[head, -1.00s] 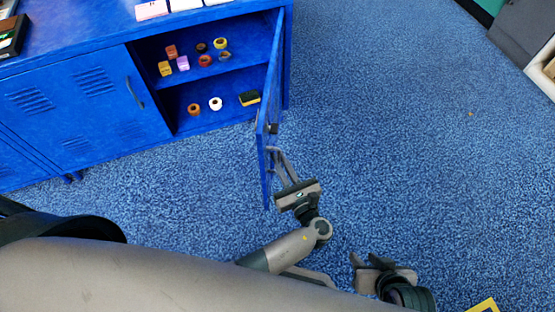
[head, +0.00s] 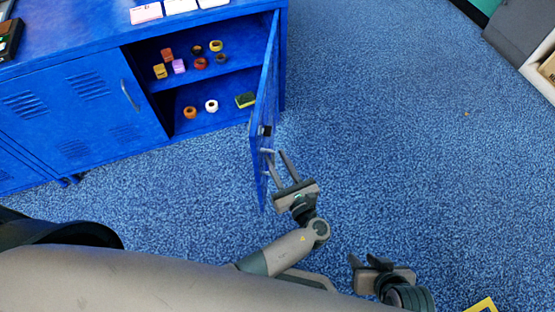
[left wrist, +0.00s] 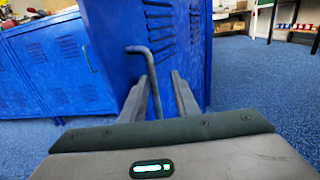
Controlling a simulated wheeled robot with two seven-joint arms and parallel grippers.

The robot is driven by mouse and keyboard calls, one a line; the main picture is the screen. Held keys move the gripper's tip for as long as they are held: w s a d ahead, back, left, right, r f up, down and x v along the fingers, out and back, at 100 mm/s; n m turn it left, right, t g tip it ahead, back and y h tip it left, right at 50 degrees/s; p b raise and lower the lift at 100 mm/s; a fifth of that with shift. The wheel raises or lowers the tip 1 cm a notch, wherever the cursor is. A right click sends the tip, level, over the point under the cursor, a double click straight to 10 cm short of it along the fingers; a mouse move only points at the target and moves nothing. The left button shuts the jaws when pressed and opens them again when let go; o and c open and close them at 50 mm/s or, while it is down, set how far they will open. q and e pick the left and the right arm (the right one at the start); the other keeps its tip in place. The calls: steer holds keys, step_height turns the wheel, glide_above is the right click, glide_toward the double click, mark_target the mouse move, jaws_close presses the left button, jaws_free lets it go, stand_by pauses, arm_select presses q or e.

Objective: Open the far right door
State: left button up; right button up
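The far right door (head: 264,120) of the blue cabinet stands swung wide open, seen nearly edge-on in the head view. Its bent bar handle (left wrist: 149,70) shows in the left wrist view on the slatted outer face of the door (left wrist: 165,45). My left gripper (head: 276,161) is at the handle. Its two fingers (left wrist: 158,90) are apart, with the handle's lower part between them and a gap at the right finger. My right gripper (head: 369,261) is low in the head view, open and empty, well away from the door.
The opened compartment holds several small rings and blocks and a green-yellow sponge (head: 245,100) on two shelves. The neighbouring cabinet door (head: 95,100) is shut. Cards (head: 146,13) lie on the cabinet top. Blue carpet to the right of the door is clear.

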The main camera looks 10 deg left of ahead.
arm_select(q)
steer(key=v, duration=0.7)
steer(key=shift+d, duration=0.2)
steer(key=shift+s, duration=0.15)
